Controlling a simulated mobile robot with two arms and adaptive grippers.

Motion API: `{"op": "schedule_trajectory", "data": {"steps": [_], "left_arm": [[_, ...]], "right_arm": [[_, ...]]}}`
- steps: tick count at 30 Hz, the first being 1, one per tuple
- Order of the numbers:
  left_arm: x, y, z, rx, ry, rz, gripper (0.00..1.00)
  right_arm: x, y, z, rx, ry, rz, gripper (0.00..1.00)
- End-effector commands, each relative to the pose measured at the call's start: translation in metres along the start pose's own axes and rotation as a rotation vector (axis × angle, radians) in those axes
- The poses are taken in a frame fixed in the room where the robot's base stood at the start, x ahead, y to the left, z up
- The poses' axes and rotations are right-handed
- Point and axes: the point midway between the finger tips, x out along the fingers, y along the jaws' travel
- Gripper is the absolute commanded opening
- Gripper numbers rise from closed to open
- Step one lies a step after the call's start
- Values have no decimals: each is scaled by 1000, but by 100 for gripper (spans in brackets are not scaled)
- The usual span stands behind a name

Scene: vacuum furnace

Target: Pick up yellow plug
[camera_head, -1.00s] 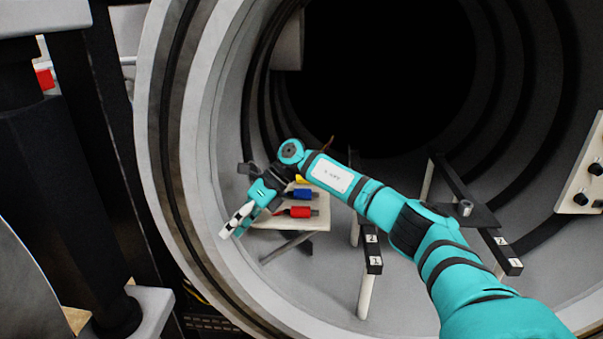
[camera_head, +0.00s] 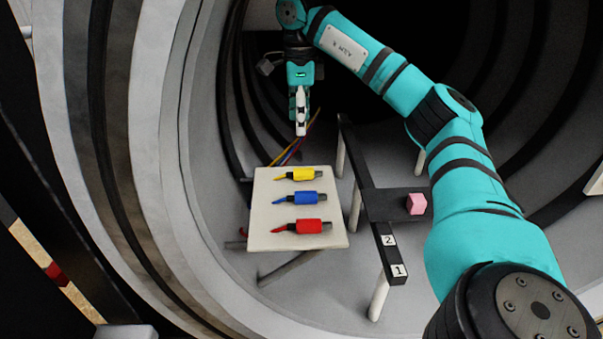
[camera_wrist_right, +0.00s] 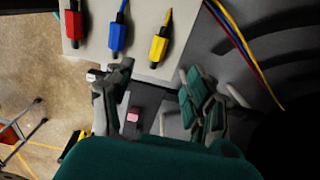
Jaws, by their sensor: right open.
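The yellow plug (camera_head: 302,175) lies on a small white shelf (camera_head: 265,230), behind the blue plug (camera_head: 304,198) and the red plug (camera_head: 308,226). My right gripper (camera_head: 300,125) hangs pointing down, above and behind the yellow plug and apart from it. In the right wrist view the yellow plug (camera_wrist_right: 158,46) is ahead of the open, empty fingers (camera_wrist_right: 158,98), between their directions. The blue plug (camera_wrist_right: 117,37) and red plug (camera_wrist_right: 73,28) lie to its left there. My left gripper is not in view.
A black rail frame (camera_head: 365,195) on white posts stands right of the shelf, with number labels and a pink cube (camera_head: 416,203). The round furnace wall (camera_head: 200,215) curves close on the left. Thin coloured cables (camera_head: 296,152) run behind the shelf.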

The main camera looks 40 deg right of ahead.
Motion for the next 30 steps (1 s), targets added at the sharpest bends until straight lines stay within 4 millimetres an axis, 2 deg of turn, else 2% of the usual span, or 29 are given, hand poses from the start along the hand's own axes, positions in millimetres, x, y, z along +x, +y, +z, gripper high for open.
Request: {"op": "schedule_trajectory", "data": {"steps": [1,4,7,11,18,22,27,30], "left_arm": [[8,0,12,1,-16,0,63],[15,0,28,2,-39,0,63],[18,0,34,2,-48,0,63],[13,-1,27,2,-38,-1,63],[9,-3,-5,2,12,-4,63],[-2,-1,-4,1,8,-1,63],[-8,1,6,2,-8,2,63],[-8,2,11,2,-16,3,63]], "right_arm": [[20,1,0,-1,2,5,56],[42,1,0,-1,1,6,56],[60,1,1,0,0,5,56],[75,0,0,1,0,2,56],[92,1,0,1,-1,2,56],[109,2,-1,1,2,5,56],[133,2,0,2,-1,3,56],[138,2,0,1,-3,1,56]]}}
